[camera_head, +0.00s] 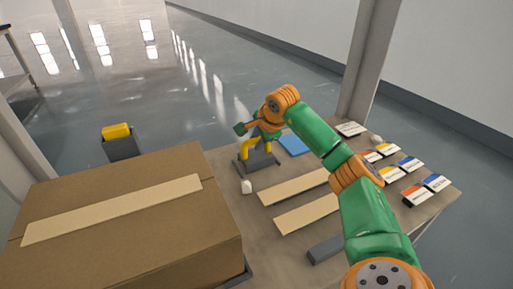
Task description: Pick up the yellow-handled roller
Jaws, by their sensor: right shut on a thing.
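The yellow-handled roller (249,147) is at the back of the table, at a dark grey stand (259,164). Its yellow parts show just above the stand; the rest is partly hidden by my wrist. My right arm, green and orange, reaches in from the lower right and bends down to it. My right gripper (258,137) is shut on the roller; the fingers are small and hard to make out. I cannot tell whether the roller is clear of the stand. My left gripper is not in view.
A large taped cardboard box (120,245) fills the front left. Behind it is a yellow item (116,131) on a grey post. Light strips (295,186), a blue sheet (294,144), a white piece (247,187) and several coloured cards (410,164) lie on the table (221,160).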

